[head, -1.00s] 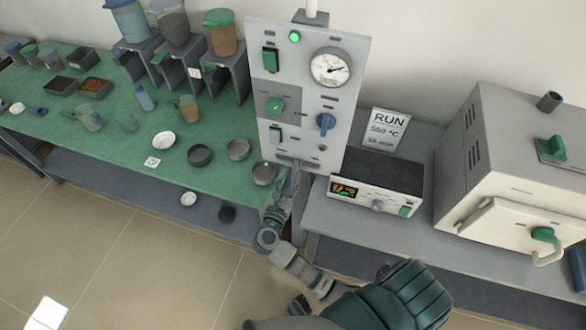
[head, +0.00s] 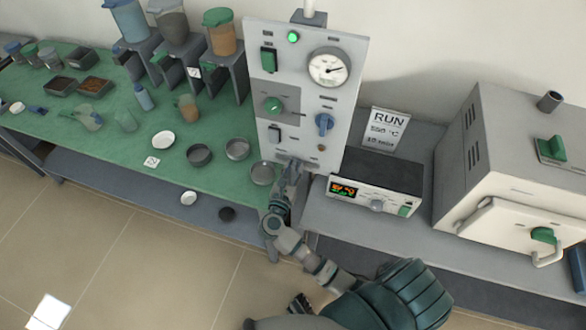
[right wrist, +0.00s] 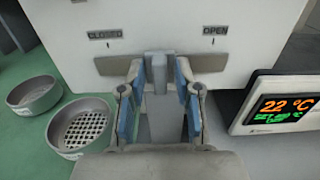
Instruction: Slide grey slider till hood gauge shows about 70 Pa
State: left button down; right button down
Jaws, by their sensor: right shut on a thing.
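The grey slider (right wrist: 158,72) sits in a slot (right wrist: 112,65) on the lower panel face, about midway between the CLOSED label on the left and the OPEN label on the right. My right gripper (right wrist: 158,88) is shut on the slider, with its blue-padded fingers on either side. In the head view the right gripper (head: 293,168) is at the bottom of the white control panel (head: 292,95) and hides the slider. The hood gauge (head: 328,67) is the round dial at the panel's upper right. Its needle points right and slightly up; its figures are too small to read.
A controller box (head: 372,190) with a lit display stands right of the gripper, close to it. A furnace (head: 515,160) stands farther right. Metal sieves (head: 262,173) and bowls lie on the green bench (head: 110,140) to the left.

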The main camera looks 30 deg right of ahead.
jog(key=shift+s+d, duration=0.1)
jog(key=shift+s, duration=0.1)
pick_arm(q)
jog(key=shift+w+d+r, duration=0.2)
jog(key=shift+w+r, duration=0.1)
jog(key=shift+r, duration=0.2)
pick_arm(e)
jog(key=c, duration=1.2)
grip_release()
jog(key=shift+o, duration=0.2)
pick_arm(q)
jog(key=shift+a, duration=0.1)
pick_arm(e)
jog(key=v, duration=1.2)
jog(key=shift+w, duration=0.15)
